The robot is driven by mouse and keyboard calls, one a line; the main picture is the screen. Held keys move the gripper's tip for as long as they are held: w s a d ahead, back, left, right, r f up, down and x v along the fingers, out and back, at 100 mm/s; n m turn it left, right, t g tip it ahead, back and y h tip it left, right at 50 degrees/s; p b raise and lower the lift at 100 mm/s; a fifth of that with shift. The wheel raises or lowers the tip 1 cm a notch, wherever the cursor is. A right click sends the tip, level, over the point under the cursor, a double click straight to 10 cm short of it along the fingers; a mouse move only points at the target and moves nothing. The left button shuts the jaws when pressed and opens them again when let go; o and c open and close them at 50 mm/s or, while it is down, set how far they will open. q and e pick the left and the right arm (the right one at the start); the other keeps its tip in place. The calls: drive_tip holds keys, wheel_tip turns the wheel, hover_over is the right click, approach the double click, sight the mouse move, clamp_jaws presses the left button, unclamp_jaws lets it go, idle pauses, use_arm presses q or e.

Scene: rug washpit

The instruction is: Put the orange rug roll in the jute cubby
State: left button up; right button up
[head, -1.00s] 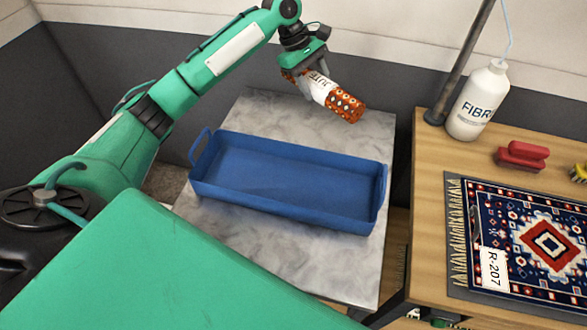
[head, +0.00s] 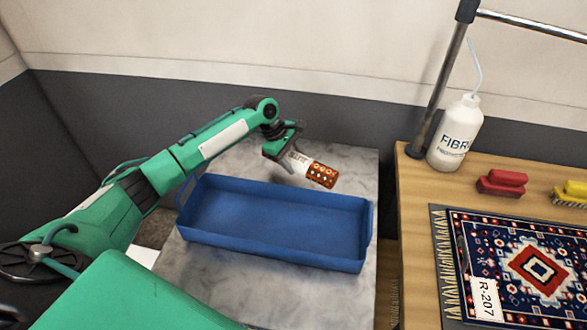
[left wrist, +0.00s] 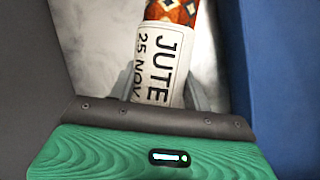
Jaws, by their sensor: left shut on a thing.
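The orange patterned rug roll (head: 321,174) is in my left gripper (head: 287,158), which is shut on it. The roll is held tilted above the marble-topped table, behind the blue tray's far edge. In the left wrist view the roll (left wrist: 170,12) carries a white label (left wrist: 158,62) reading "JUTE 25 NOV", and the gripper's fingers are at its sides. My right gripper is not in view. No jute cubby shows in these frames.
An empty blue tray (head: 270,254) with end handles sits on the marble-topped table (head: 352,162). At right, a wooden table (head: 415,205) holds a white bottle (head: 455,135), a red brush (head: 502,184), a yellow brush (head: 572,193) and a patterned rug (head: 500,235) tagged R-207.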

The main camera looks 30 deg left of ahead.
sight(294, 169)
use_arm(q)
drive_tip(key=shift+f, duration=2.2)
